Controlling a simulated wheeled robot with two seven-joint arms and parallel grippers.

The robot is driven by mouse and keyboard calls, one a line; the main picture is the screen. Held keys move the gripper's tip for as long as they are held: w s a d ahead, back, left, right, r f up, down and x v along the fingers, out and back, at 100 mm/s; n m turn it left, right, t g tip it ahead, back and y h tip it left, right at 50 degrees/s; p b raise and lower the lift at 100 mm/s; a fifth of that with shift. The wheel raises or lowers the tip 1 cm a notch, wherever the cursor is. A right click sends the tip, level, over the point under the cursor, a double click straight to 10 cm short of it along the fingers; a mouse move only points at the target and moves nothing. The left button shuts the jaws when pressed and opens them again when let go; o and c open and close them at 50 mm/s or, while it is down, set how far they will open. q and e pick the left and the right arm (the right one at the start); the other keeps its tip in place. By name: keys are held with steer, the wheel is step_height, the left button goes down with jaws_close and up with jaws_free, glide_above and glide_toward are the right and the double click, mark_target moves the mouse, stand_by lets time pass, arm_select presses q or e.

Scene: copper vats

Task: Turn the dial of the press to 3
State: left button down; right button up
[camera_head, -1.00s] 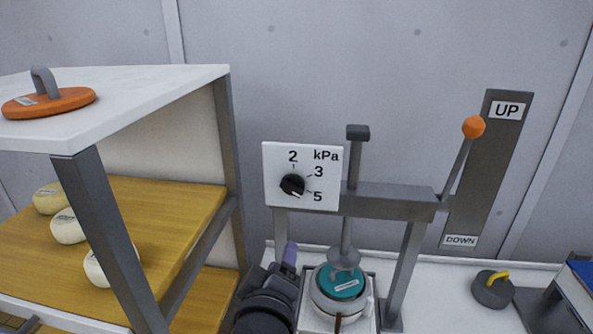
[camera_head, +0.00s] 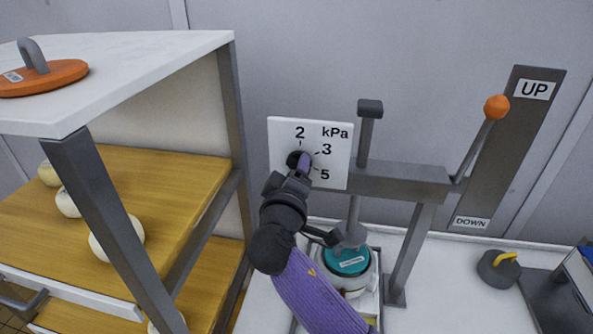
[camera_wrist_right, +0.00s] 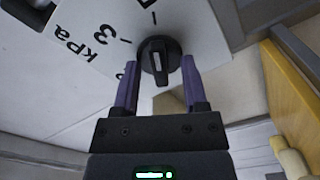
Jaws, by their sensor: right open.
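The press's white dial plate (camera_head: 337,143) carries 2, 3, 5 and kPa marks. Its round black dial (camera_wrist_right: 158,47) has a raised bar with a white mark; I cannot tell surely which number it points to. My right gripper (camera_head: 302,166) is at the dial and covers much of it in the head view. In the right wrist view my right gripper (camera_wrist_right: 160,66) is open, with one purple finger on each side of the dial; I cannot tell whether they touch it. My left gripper is not in view.
The press's grey beam (camera_head: 400,181) and orange-knobbed lever (camera_head: 496,107) stand right of the dial. A teal-lidded pot (camera_head: 346,260) sits under the press. A shelf (camera_head: 170,190) with pale round cheeses stands left. A grey weight (camera_head: 497,268) lies at right.

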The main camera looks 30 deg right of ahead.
jaws_close()
steer(key=shift+n+p, duration=4.5)
steer(key=shift+n, duration=1.4)
jaws_free()
